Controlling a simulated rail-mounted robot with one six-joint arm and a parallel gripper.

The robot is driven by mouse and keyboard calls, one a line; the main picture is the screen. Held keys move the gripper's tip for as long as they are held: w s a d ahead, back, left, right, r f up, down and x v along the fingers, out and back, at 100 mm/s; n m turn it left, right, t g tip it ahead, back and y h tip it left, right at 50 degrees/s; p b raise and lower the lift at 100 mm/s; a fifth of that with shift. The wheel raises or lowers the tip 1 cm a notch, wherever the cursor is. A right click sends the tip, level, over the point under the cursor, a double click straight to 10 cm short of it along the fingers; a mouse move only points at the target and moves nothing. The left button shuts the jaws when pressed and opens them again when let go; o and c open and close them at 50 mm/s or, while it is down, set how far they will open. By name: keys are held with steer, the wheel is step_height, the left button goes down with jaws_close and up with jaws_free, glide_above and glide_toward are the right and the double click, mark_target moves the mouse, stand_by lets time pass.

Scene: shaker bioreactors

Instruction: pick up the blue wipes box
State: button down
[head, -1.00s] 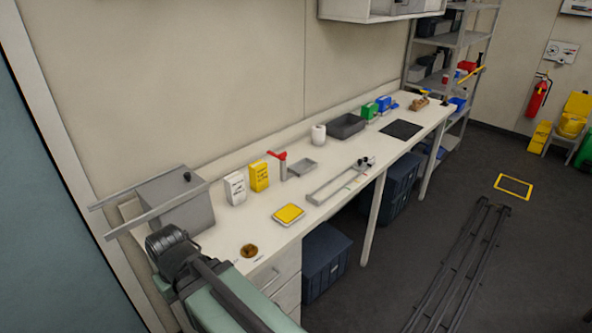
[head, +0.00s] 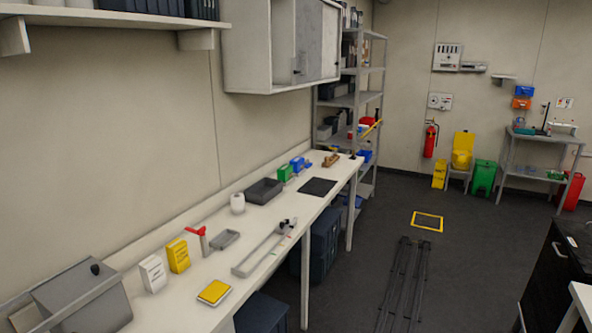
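A small blue box (head: 297,164) stands toward the far end of the long white bench, right beside a green box (head: 285,173). Another blue box (head: 523,90) hangs on the far wall above an orange-red one (head: 521,103). Both blue boxes are too small here to read, so I cannot tell which is the wipes box. Nothing holds either of them. My gripper is out of view.
The bench (head: 205,274) carries a dark tray (head: 263,191), a white roll (head: 237,203), white (head: 153,273) and yellow (head: 178,255) cartons and a black mat (head: 317,187). A grey side table (head: 535,139) stands far right. Floor rails (head: 405,285) run through open floor.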

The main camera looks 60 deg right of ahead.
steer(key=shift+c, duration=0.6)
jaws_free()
